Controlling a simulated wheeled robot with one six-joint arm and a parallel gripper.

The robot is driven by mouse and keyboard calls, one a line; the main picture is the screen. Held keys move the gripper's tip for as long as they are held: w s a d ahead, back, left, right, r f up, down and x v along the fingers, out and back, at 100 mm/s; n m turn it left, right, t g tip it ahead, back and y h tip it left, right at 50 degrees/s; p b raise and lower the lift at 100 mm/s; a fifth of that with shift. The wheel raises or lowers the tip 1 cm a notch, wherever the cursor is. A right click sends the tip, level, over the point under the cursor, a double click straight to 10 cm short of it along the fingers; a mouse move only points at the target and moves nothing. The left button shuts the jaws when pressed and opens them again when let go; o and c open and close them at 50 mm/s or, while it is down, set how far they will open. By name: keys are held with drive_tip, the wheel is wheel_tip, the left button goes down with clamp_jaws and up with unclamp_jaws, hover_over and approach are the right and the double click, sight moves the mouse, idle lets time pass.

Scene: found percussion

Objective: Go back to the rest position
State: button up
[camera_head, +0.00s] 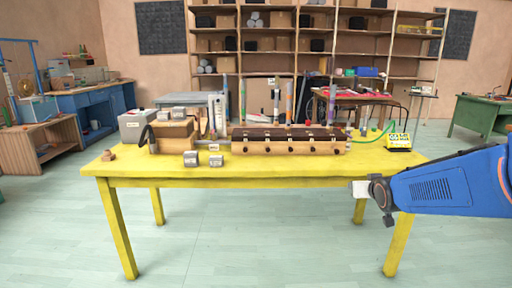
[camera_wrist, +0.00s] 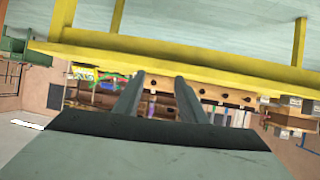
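My gripper (camera_head: 360,188) shows in the head view at the right, just in front of the yellow table (camera_head: 290,182) and below its top. My blue arm reaches in from the right edge. In the wrist view the two grey fingers of my gripper (camera_wrist: 158,84) stand apart with nothing between them, so it is open and empty. That view is upside down, with the table's yellow edge (camera_wrist: 180,62) across the upper part.
Shelves (camera_head: 300,50) stand behind. The floor in front is clear.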

drive_tip(key=s+a+f+g, duration=0.2)
drive_tip(key=s, duration=1)
drive_tip(key=s+a+f+g+y, duration=0.1)
drive_tip(key=s+a+f+g, duration=0.1)
drive_tip(key=s, duration=1)
drive_tip(key=s+a+f+g, duration=0.2)
drive_tip(key=s+g, duration=0.2)
drive_tip(key=s, duration=0.8)
drive_tip(key=shift+s+a+n, duration=0.2)
drive_tip(key=shift+a+n, duration=0.1)
